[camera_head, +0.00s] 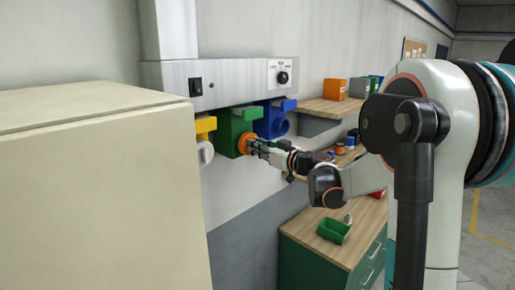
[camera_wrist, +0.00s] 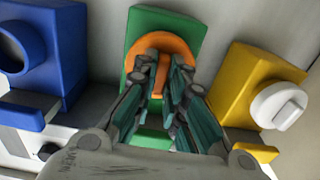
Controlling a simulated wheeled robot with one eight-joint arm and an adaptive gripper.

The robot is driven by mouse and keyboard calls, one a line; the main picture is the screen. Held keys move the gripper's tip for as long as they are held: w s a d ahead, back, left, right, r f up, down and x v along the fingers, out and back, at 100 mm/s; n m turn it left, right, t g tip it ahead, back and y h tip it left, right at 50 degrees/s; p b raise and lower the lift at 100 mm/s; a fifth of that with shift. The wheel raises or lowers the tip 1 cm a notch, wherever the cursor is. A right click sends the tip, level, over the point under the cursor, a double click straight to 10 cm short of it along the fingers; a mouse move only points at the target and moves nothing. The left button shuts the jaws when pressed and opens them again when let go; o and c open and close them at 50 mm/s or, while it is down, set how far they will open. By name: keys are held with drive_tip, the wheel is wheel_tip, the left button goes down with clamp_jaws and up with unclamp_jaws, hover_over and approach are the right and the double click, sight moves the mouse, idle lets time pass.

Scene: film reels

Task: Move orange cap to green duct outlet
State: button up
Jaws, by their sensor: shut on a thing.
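The orange cap (camera_head: 245,143) is at the front of the green duct outlet (camera_head: 227,131) in the head view. In the wrist view the orange cap (camera_wrist: 178,46) covers the middle of the green outlet's face (camera_wrist: 140,22). My gripper (camera_head: 254,146) reaches in from the right and is shut on the orange cap. In the wrist view my gripper's fingers (camera_wrist: 160,75) sit on either side of the cap's raised grip bar. I cannot tell whether the cap is fully seated or just touching. The fingers hide the cap's lower part.
A blue outlet (camera_wrist: 38,45) with an open round mouth is on one side. A yellow outlet (camera_wrist: 240,75) with a white cap (camera_wrist: 280,104) is on the other. A beige cabinet (camera_head: 95,185) stands close at left. Wooden shelves (camera_head: 325,108) hold boxes at right.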

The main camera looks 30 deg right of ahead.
drive_tip(key=o, duration=0.8)
drive_tip(key=shift+c, duration=0.2)
drive_tip(key=shift+s, duration=0.1)
drive_tip(key=v, duration=1.1)
drive_tip(key=shift+s+d, duration=0.15)
drive_tip(key=shift+s, duration=0.25)
drive_tip(key=shift+r, duration=0.1)
